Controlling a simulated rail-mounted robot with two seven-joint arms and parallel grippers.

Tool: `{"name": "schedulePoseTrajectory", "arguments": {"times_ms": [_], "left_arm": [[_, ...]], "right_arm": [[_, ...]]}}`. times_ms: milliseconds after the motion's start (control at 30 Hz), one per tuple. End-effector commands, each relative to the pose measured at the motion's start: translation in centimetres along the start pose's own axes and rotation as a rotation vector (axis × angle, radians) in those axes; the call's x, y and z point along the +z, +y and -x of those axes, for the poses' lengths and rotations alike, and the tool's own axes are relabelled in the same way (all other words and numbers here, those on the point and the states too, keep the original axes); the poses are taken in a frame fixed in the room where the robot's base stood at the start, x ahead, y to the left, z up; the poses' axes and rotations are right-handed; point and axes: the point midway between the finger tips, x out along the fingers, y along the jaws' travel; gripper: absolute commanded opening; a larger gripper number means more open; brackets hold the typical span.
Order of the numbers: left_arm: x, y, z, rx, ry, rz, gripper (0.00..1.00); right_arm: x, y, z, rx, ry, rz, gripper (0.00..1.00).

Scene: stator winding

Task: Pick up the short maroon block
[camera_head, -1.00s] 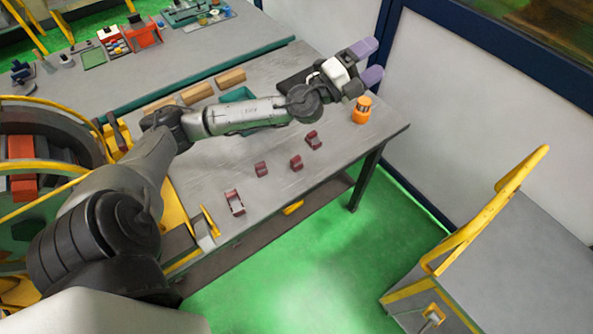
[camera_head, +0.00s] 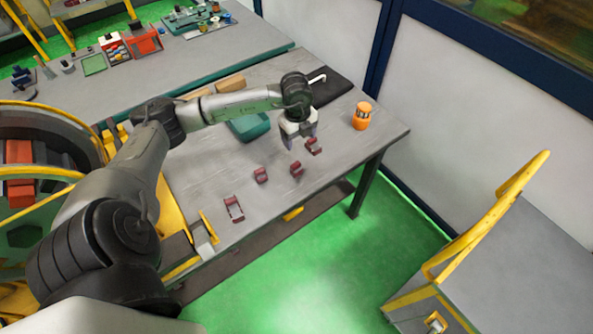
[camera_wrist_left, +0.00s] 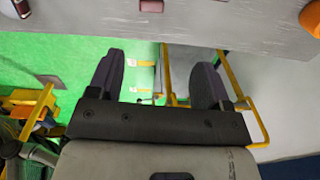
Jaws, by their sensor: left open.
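Several maroon blocks lie on the grey table. A compact, short-looking maroon block (camera_head: 260,175) lies in the middle of the group. Another maroon block (camera_head: 297,168) is to its right, and one (camera_head: 313,146) lies farther right, close to my gripper. A longer, frame-like maroon piece (camera_head: 234,209) lies near the front edge. My left gripper (camera_head: 300,137) is above the table, fingers downward, open and empty. In the left wrist view its fingers (camera_wrist_left: 158,82) are wide apart with nothing between them; a maroon block (camera_wrist_left: 152,6) shows beyond them at the top edge.
An orange jar (camera_head: 362,116) stands to the right of the gripper. A teal box (camera_head: 249,127) and tan blocks (camera_head: 230,82) lie behind. A dark pad (camera_head: 333,89) lies at the back right. The table's front right is bare.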

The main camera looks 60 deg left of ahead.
Motion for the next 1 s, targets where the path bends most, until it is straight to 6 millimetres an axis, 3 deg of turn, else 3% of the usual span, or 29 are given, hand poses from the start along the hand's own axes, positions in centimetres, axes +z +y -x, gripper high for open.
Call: {"name": "schedulePoseTrajectory", "arguments": {"times_ms": [167, 600, 1000], "left_arm": [[0.3, 0.7, -0.8, 0.042, -0.021, 0.092, 0.72], [0.4, 1.1, -7.5, 0.045, -0.022, 0.106, 0.72], [0.4, 1.2, -9.4, 0.045, -0.021, 0.104, 0.72]], "right_arm": [[0.0, 0.0, -0.1, 0.0, 0.0, 0.0, 0.72], [0.1, -0.1, -0.3, -0.001, 0.0, -0.001, 0.72], [0.1, -0.1, -0.3, -0.004, 0.0, -0.004, 0.72]]}}
